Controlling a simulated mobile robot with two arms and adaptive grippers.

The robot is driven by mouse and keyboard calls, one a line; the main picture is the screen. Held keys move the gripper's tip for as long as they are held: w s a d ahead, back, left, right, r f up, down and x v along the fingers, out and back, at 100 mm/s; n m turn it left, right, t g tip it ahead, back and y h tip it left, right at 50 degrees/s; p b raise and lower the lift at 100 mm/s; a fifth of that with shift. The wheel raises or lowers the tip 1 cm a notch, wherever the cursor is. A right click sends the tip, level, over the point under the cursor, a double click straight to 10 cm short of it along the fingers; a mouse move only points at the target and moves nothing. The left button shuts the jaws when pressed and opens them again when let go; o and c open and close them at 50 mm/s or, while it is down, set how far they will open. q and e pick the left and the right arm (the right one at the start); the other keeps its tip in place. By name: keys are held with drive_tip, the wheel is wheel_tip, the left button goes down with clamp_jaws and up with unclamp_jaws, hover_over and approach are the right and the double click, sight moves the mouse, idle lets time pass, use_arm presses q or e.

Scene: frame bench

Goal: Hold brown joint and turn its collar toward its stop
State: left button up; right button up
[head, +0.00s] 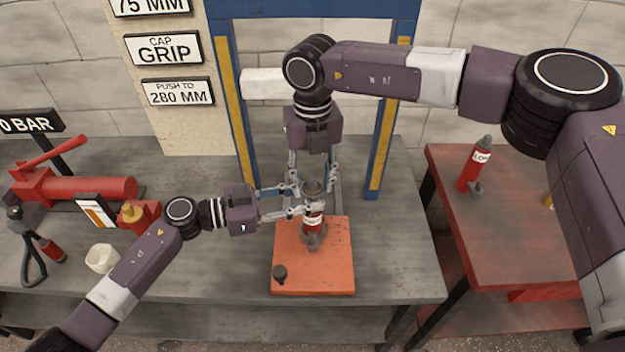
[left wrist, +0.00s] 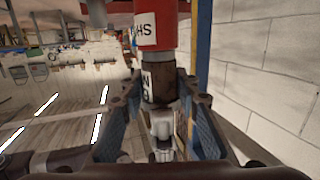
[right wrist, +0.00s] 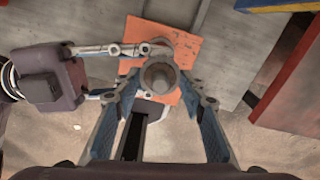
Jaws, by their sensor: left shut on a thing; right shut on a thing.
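The joint stands upright on the orange board (head: 330,283), with a labelled red body (head: 313,226) below and a grey-brown upper part (head: 312,187). In the left wrist view, which is upside down, the red body (left wrist: 165,25) is at the top and the brown part (left wrist: 158,72), with a white label, is below it. My left gripper (head: 303,200) reaches in from the left and is shut on the brown part. The round top end (right wrist: 159,75) shows between the right fingers. The contact points are partly hidden.
A small dark knob (head: 280,274) stands on the board's front left. A blue frame (head: 228,90) rises behind. Red jack (head: 85,188) and white cup (head: 101,259) are left. A red table (head: 480,220) at right carries another red cylinder (head: 472,168). The bench front right is clear.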

drive_tip(key=shift+n, duration=0.4)
drive_tip(key=shift+c, duration=0.3)
drive_tip(key=n, duration=0.8)
drive_tip(key=shift+n, duration=0.3)
drive_tip(key=n, duration=0.4)
drive_tip(key=shift+w, duration=0.1)
use_arm(q)
drive_tip(key=shift+f, duration=0.1)
use_arm(e)
drive_tip(key=shift+n, duration=2.1)
drive_tip(key=shift+r, duration=0.1)
drive_tip(key=o, duration=1.2)
